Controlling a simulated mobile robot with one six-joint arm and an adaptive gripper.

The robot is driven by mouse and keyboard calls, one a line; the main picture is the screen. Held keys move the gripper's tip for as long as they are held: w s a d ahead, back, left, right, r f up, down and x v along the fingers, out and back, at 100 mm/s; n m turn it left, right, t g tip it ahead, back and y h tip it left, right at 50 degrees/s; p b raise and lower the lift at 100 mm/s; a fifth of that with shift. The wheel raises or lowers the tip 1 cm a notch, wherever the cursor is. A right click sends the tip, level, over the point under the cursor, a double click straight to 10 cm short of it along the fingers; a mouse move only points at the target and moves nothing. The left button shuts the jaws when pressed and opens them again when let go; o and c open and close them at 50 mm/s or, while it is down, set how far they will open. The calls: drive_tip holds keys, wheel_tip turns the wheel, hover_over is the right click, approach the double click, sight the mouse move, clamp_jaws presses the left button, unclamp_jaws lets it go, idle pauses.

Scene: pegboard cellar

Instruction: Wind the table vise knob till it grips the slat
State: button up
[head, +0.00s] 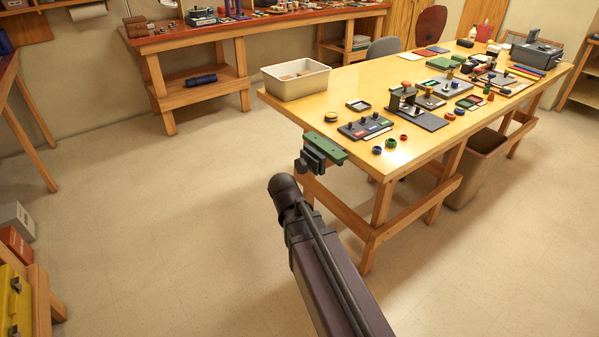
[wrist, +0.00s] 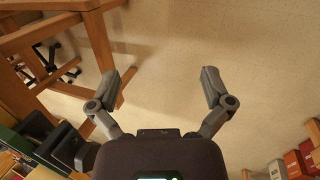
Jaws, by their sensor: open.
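The table vise (head: 314,158) is a dark clamp at the near left edge of the wooden workbench (head: 240,98). The green slat (head: 326,148) lies at the vise's top. The dark knob (head: 301,166) sticks out at the vise's lower left. Whether the jaws touch the slat cannot be told. In the wrist view the dark vise (wrist: 38,125) and part of the green slat (wrist: 8,139) show at the lower left. My gripper (wrist: 163,78) is open and empty, with the vise off to its left. In the head view my gripper cannot be made out; only my arm shows beside the vise.
The long workbench holds a white bin (head: 296,80), a board with dark knobs (head: 365,129) and several small rings and blocks. The floor (head: 150,210) left of the bench is clear. Boxes (wrist: 292,165) show at the wrist view's lower right.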

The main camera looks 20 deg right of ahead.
drive_tip(key=w+f+n+h+b, duration=0.2)
drive_tip(key=w+n+h+b, duration=0.2)
drive_tip(key=w+n, duration=0.15)
drive_tip(key=n+t+h+b, duration=0.6)
drive_tip(key=n+h+b, duration=0.3)
drive_tip(key=n, duration=0.3)
approach(298, 166)
drive_tip(key=v, duration=0.3)
drive_tip(key=shift+a, duration=0.2)
drive_tip(key=shift+d, duration=0.15)
drive_tip(key=x, duration=1.3)
drive_tip(key=shift+d+r, duration=0.1)
drive_tip(key=shift+d, duration=0.25)
drive_tip(key=c, duration=0.9)
